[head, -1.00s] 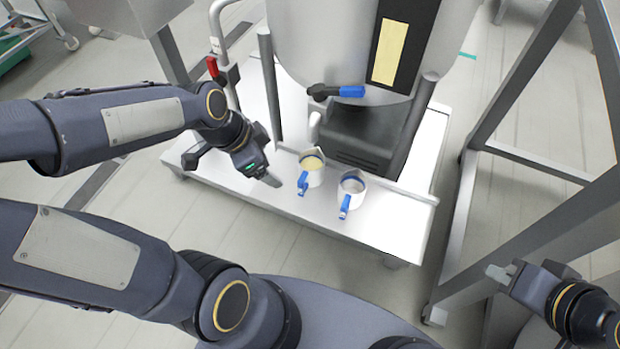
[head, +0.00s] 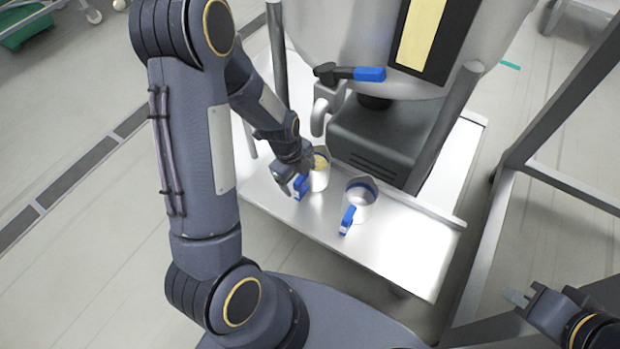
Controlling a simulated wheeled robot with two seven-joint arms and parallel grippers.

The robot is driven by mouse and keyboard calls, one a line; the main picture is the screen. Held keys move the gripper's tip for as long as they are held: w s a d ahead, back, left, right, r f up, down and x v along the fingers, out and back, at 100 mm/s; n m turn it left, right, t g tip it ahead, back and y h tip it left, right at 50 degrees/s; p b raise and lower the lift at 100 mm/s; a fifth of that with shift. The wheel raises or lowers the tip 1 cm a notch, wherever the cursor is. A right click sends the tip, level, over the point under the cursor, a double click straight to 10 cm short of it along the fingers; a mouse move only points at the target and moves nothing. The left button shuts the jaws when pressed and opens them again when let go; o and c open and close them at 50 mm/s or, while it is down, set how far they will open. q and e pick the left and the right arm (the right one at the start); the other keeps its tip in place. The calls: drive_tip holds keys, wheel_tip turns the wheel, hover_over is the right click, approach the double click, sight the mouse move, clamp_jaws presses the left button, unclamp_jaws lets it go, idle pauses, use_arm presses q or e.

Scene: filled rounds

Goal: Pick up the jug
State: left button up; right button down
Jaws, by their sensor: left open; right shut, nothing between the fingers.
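Two metal jugs with blue handles stand upright on the metal platform (head: 400,250). The left jug (head: 320,179) holds something pale yellow, and its handle faces the front left. The right jug (head: 362,210) looks empty, with a blue band inside its rim. My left gripper (head: 291,177) is open at the left jug, close to its blue handle and the left side of its rim. The arm hides part of that jug, and I cannot tell whether the fingers touch it. My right gripper (head: 517,299) is shut and empty at the lower right, away from the jugs.
A large steel tank (head: 345,40) with a blue-handled tap (head: 350,74) stands behind the jugs. A dark box (head: 378,140) sits under it, between metal legs. A metal frame (head: 560,115) rises at the right. The platform's front right is clear.

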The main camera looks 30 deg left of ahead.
use_arm(q)
drive_tip(key=shift+f, duration=0.6)
drive_tip(key=c, duration=1.4)
drive_tip(key=shift+r, duration=0.1)
drive_tip(key=shift+c, duration=0.5)
drive_tip(key=shift+r, duration=0.1)
